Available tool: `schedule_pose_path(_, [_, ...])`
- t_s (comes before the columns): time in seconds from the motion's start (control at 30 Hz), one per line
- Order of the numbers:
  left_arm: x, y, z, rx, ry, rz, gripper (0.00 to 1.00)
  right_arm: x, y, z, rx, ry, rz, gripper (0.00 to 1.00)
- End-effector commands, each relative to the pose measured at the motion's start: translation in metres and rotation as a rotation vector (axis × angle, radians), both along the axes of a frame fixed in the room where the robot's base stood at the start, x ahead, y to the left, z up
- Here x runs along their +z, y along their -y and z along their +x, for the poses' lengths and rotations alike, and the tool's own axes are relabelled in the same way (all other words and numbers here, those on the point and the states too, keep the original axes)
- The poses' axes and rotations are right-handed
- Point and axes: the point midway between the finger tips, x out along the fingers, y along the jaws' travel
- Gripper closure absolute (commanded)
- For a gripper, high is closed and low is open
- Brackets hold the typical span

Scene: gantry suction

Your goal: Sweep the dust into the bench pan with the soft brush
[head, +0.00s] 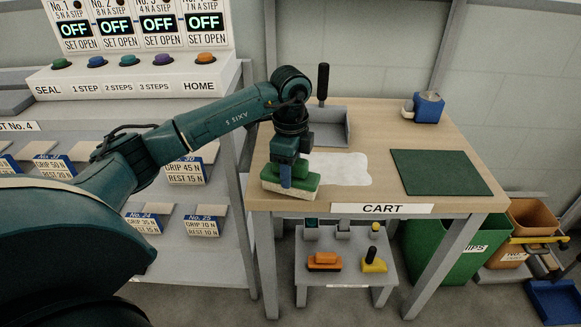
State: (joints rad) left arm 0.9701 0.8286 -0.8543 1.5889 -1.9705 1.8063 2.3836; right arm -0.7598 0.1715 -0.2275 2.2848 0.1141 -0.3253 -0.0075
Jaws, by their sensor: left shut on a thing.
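The soft brush (306,181) has a green body and a cream underside. It is at the front left of the cart top (372,190), by the edge. My left gripper (286,176) is above it and shut on it from above; the arm hides part of the grip. The dust (343,169) is a whitish patch just right of the brush. The bench pan (327,126) is a grey tray with a black upright handle, lying behind the dust; my wrist hides its left part. I cannot tell whether the brush touches the cart top. My right gripper is out of view.
A dark green mat (440,172) lies at the right of the cart, and a blue device (428,107) stands behind it. A low stand (342,274) under the cart holds orange and yellow tools. Shelves with labelled blocks are at left; bins (450,252) are at right.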

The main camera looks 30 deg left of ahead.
Motion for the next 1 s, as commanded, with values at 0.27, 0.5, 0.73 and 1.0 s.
schedule_pose_path(0.27, [-0.008, 0.000, 0.000, 0.000, 0.001, -0.001, 0.93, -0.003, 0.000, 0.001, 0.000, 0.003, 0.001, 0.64])
schedule_pose_path(0.5, [-0.003, -0.001, 0.012, 0.001, 0.001, -0.002, 0.93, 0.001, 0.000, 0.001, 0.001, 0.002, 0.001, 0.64])
schedule_pose_path(0.73, [-0.006, -0.003, 0.025, 0.000, 0.001, -0.002, 0.93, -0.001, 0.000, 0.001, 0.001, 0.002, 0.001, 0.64])
schedule_pose_path(1.0, [-0.009, -0.005, 0.040, 0.001, 0.001, -0.001, 0.93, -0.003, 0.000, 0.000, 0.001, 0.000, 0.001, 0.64])
